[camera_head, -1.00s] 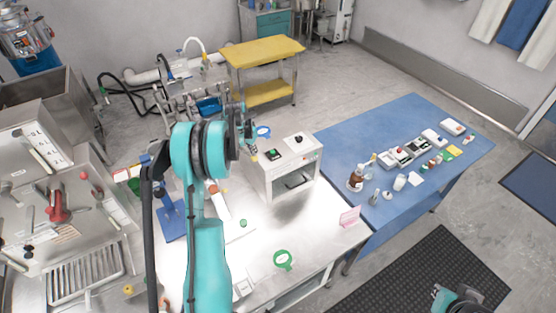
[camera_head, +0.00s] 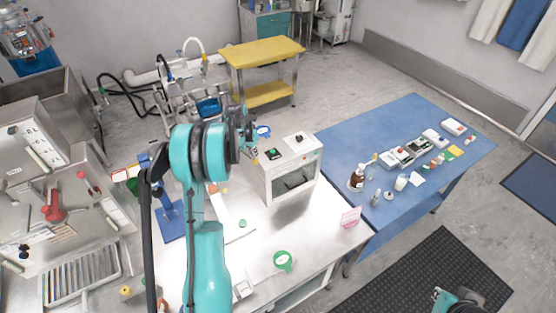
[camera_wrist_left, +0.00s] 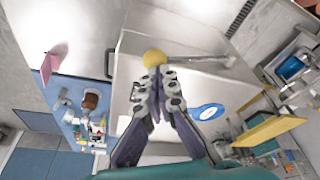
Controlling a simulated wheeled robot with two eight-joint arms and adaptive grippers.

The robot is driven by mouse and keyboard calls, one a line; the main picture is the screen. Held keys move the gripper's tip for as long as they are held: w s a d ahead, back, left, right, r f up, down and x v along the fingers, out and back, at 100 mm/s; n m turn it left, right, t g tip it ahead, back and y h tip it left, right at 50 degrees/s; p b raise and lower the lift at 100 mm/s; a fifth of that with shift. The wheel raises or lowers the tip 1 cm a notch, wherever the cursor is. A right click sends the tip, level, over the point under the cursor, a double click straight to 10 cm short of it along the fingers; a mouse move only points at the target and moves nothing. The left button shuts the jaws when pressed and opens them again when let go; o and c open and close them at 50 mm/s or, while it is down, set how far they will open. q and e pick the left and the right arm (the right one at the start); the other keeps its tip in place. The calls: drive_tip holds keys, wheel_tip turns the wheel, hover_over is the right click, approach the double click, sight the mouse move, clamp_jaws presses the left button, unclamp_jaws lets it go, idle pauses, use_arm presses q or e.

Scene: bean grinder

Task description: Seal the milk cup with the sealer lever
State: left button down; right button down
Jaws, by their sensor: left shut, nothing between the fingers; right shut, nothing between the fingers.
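A white box-shaped machine (camera_head: 290,170), which looks like the sealer, stands on the white table with a dark opening in its front. In the left wrist view a grey lever rod (camera_wrist_left: 205,60) ends in a yellow ball knob (camera_wrist_left: 154,58). My left gripper (camera_wrist_left: 158,76) is shut and empty, its fingertips close to the knob; whether they touch it I cannot tell. In the head view my left gripper (camera_head: 252,148) is at the machine's left side, partly hidden by my arm. My right gripper (camera_head: 450,297) is low at the right, over the dark mat. I cannot make out the milk cup.
A pink sign (camera_head: 350,217) and a green round item (camera_head: 283,261) are on the white table. A blue table (camera_head: 420,125) with bottles and small boxes stands at right. A blue disc (camera_wrist_left: 208,112) lies near the machine. The table's front middle is mostly clear.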

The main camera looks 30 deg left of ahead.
sight(255, 162)
use_arm(q)
drive_tip(key=shift+f, duration=0.1)
drive_tip(key=shift+s+d+f+b, duration=0.1)
drive_tip(key=shift+d+f+b, duration=0.1)
drive_tip(key=shift+f+b, duration=0.3)
idle(0.5)
drive_tip(key=shift+d+f+b, duration=0.2)
drive_tip(key=shift+f+b, duration=0.25)
drive_tip(key=shift+b, duration=0.3)
drive_tip(key=shift+s+f, duration=0.1)
drive_tip(key=shift+d+f+b, duration=0.1)
drive_tip(key=shift+f+b, duration=0.3)
drive_tip(key=shift+b, duration=0.15)
drive_tip(key=shift+s+d+f+b, duration=0.1)
drive_tip(key=shift+f+b, duration=0.35)
drive_tip(key=shift+b, duration=0.1)
drive_tip(key=shift+f, duration=0.15)
idle(4.8)
